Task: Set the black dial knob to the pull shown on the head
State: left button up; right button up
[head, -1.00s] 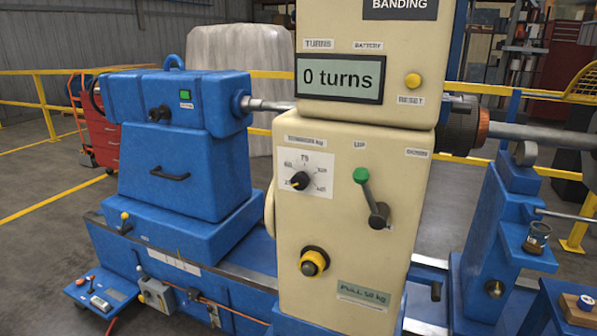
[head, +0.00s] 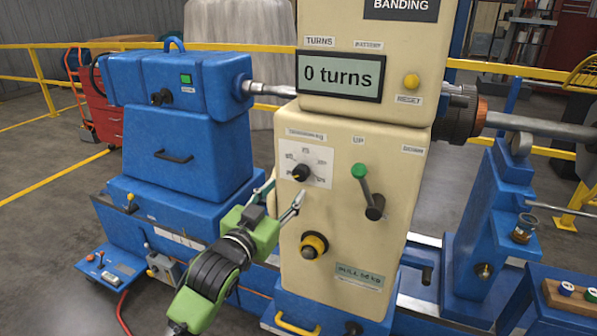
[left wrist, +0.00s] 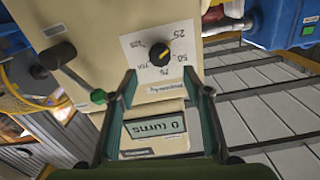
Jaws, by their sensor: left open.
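The black dial knob (head: 300,173) sits on a white scale plate (head: 318,158) on the cream head (head: 345,225). It also shows in the left wrist view (left wrist: 159,54), upside down, where its pale mark appears to point towards 25. A small plate (head: 359,276) low on the head appears to read "PULL 50 kg". My left gripper (head: 284,186) is open and empty, in front of the head's left edge, close to the knob. In the left wrist view the knob lies just beyond the fingertips (left wrist: 158,76), not between them. My right gripper is out of view.
A green-tipped lever (head: 367,190) stands right of the dial. A yellow-ringed knob (head: 313,246) sits below it. The display (head: 340,75) reads "0 turns", with a yellow reset button (head: 411,81) beside it. A blue machine body (head: 180,150) stands left.

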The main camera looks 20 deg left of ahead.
aim_at(299, 175)
pick_arm(q)
jog(key=w+p, duration=0.2)
jog(key=w, duration=0.7)
jog(key=shift+d, duration=0.15)
jog(key=c, duration=1.1)
